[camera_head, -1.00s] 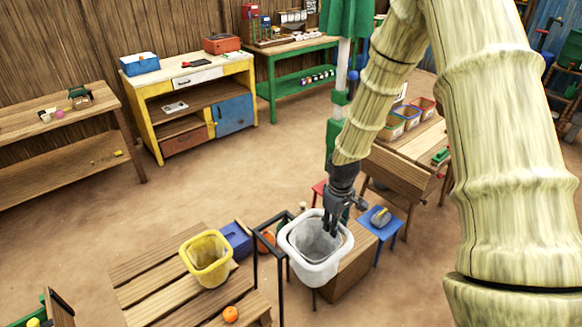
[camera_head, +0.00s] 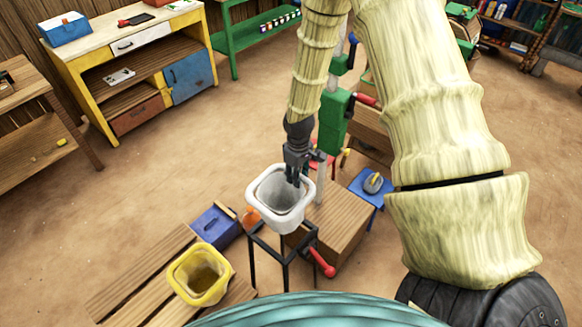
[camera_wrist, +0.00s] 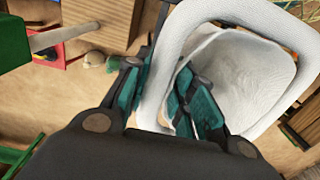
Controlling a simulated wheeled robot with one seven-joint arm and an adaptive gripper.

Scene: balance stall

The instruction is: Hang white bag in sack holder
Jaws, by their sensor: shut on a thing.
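The white bag (camera_head: 264,213) is an open-mouthed sack with a thick, rounded white rim. My gripper (camera_head: 294,178) is shut on the far right part of that rim, with one finger inside the mouth and one outside. In the wrist view my gripper (camera_wrist: 165,95) straddles the rim of the white bag (camera_wrist: 265,30), whose inside is grey-white and empty. The sack holder (camera_head: 285,262) is a dark thin-barred frame with a red handle. The bag is above the frame in the picture; its lower part overlaps the frame's top, and I cannot tell whether they touch.
A wooden crate (camera_head: 340,225) is right of the holder, with a blue stool (camera_head: 366,198) behind. Open floor lies further back.

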